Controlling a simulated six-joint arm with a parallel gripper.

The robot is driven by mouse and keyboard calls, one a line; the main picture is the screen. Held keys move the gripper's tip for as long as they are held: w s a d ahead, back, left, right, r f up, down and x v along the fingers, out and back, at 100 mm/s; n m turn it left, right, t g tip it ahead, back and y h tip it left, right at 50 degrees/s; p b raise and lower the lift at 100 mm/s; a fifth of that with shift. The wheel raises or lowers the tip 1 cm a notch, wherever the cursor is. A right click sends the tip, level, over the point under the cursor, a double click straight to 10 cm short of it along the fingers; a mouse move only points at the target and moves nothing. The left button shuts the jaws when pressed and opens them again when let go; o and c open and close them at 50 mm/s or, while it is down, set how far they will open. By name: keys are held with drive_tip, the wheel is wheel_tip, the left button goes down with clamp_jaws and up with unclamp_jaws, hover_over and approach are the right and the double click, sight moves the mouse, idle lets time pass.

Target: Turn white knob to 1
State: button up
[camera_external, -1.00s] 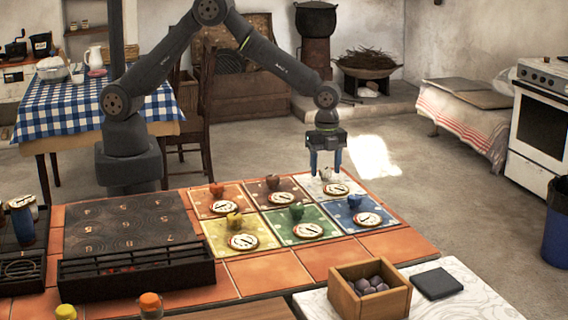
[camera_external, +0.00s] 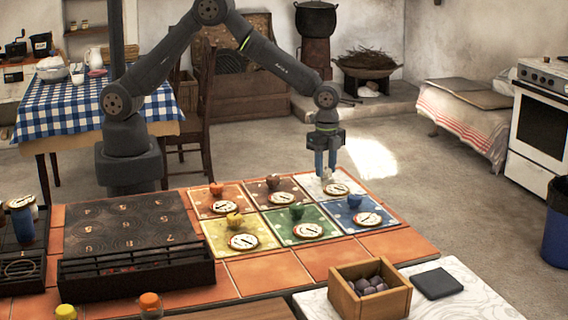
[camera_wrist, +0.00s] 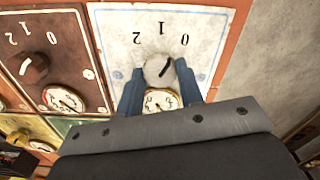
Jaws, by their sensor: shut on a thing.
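The white knob (camera_wrist: 157,70) sits on a white panel marked 0, 1 and 2, which appear upside down in the wrist view. The dark line on the knob slants toward the upper right, toward the 0 side of the 1. My gripper (camera_wrist: 159,71) is shut on the knob, one blue finger on each side. In the external view my gripper (camera_external: 326,174) points straight down at the white panel (camera_external: 348,179), and its fingers mostly hide the knob. A round dial (camera_wrist: 161,101) lies on the same panel, partly between the fingers.
A brown knob (camera_wrist: 34,68) on a brown panel is beside the white panel. Panels with yellow (camera_external: 233,220), green (camera_external: 297,212) and blue (camera_external: 354,202) knobs lie nearer the external camera. A wooden box (camera_external: 369,289) with dark lumps stands at the front right.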

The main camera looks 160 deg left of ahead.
sight(325, 169)
drive_tip(key=n, duration=0.5)
drive_tip(key=shift+n, duration=0.3)
idle(0.4)
drive_tip(key=o, duration=1)
wheel_tip(325, 169, up, 18)
drive_tip(key=shift+f, duration=0.25)
wheel_tip(325, 169, down, 18)
drive_tip(key=shift+r, duration=0.25)
